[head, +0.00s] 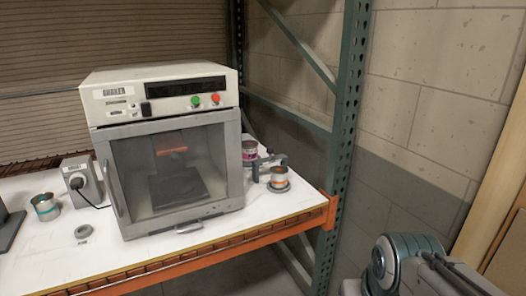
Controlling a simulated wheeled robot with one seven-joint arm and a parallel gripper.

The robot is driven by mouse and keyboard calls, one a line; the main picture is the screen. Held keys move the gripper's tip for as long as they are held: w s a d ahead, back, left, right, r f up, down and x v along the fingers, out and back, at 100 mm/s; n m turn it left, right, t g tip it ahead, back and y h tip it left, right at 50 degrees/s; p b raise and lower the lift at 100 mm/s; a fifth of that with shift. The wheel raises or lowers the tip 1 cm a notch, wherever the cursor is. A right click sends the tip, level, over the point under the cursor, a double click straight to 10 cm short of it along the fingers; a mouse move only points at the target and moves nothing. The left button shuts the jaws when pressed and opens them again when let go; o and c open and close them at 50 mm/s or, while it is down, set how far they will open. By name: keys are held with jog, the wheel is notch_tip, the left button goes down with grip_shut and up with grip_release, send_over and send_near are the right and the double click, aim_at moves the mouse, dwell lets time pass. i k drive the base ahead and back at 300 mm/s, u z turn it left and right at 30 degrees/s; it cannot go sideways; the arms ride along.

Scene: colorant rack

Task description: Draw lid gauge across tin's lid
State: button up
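A small tin with an orange and teal band (279,178) stands upright on a grey round base near the table's right end. A tin with a magenta label (249,153) stands behind it, beside the cabinet. A third tin with a teal band (45,208) stands at the far left. Their tops are too small to tell whether lids are on. A grey bracket-like piece (268,160) sits between the two right tins; I cannot tell whether it is the lid gauge. My folded arm shows at the bottom right; my gripper is out of view.
A large cabinet with a glass door (170,165) fills the middle of the white table (140,256). A grey box with a dial and cord (78,180) and a small grey disc (83,232) lie left. A green rack upright (347,110) stands at the right end.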

aim_at(283, 159)
jog(key=u, duration=0.35)
jog(key=i, duration=1.5)
jog(key=z, duration=0.45)
